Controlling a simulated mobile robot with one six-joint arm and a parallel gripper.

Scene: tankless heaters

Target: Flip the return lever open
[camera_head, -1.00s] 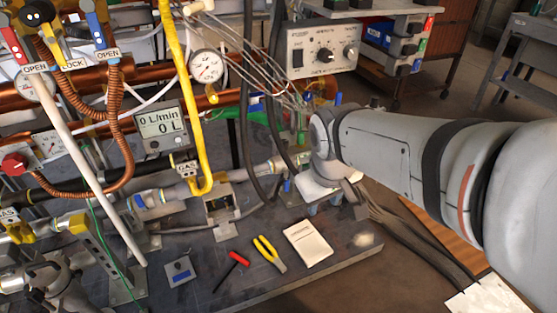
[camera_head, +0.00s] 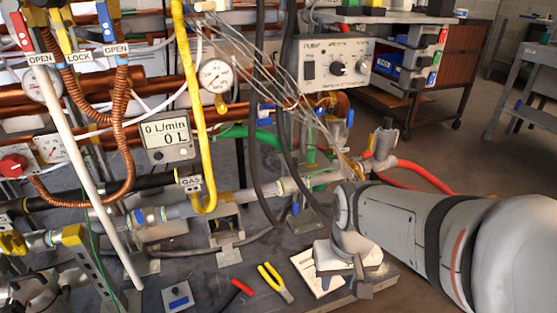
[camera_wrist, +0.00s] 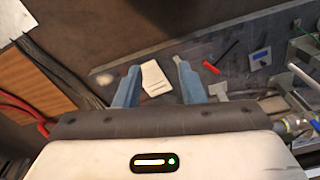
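Three coloured levers stand at the top left of the head view: a red lever (camera_head: 21,32) by an OPEN label, a yellow lever (camera_head: 69,30) by a LOCK label, and a blue lever (camera_head: 106,22) by another OPEN label. No readable label says which is the return lever. My gripper (camera_head: 345,285) is low on the right, over the bench's front part and well away from these levers. The wrist view shows my gripper (camera_wrist: 156,66) with its two blue fingers wide apart and nothing between them. The coloured levers do not show in the wrist view.
A white notepad (camera_head: 308,268), yellow pliers (camera_head: 274,281) and a red-handled tool (camera_head: 238,288) lie on the bench. A white pole (camera_head: 92,180), yellow gas pipe (camera_head: 190,95), hoses and thin wires crowd the space before the levers. Floor is open at the right.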

